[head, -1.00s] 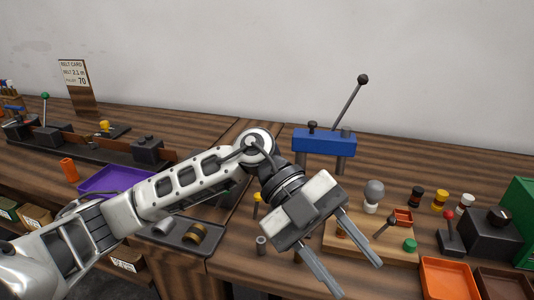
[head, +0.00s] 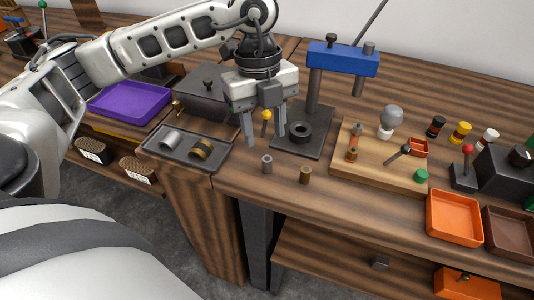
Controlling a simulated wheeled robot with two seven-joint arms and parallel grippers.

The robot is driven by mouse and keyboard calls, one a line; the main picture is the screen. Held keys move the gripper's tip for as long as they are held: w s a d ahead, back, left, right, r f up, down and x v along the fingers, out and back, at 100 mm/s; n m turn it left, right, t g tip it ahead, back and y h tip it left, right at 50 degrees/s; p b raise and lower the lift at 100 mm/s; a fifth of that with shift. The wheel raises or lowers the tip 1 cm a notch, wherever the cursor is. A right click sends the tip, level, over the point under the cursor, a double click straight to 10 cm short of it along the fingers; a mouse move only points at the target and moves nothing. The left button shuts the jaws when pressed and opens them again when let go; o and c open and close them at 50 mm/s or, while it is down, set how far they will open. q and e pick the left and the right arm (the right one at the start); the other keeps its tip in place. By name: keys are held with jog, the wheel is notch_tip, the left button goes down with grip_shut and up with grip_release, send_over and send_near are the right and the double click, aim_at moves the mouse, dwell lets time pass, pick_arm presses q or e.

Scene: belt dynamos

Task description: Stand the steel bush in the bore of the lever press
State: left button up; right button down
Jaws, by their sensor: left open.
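The steel bush (head: 267,164) is a small grey hollow cylinder standing upright near the front edge of the bench. The lever press (head: 343,58) has a blue head on a dark post and a lever rising to the upper right. Its dark base carries a black ring with the bore (head: 299,132). My left gripper (head: 265,141) points down, open and empty, with its fingertips appearing just above and behind the steel bush in the picture. I cannot tell its exact height. My right gripper is not in view.
A brown bush (head: 305,175) stands right of the steel one. A dark tray (head: 225,151) holds a steel and a brass ring. A wooden board (head: 390,179) with small parts lies to the right, beside an orange tray (head: 453,241). A yellow knob (head: 267,115) is behind my fingers.

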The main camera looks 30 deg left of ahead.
aim_at(267, 159)
pick_arm(q)
jog(key=f, duration=0.6)
jog(key=shift+s+d, duration=0.25)
jog(key=shift+d, duration=0.15)
jog(key=shift+d+f, duration=0.1)
jog(key=shift+f, duration=0.6)
grip_shut()
jog(key=shift+c, duration=1.6)
grip_release()
jog(key=shift+r, duration=0.1)
jog(key=shift+r+p, duration=0.3)
jog(key=shift+p, duration=0.05)
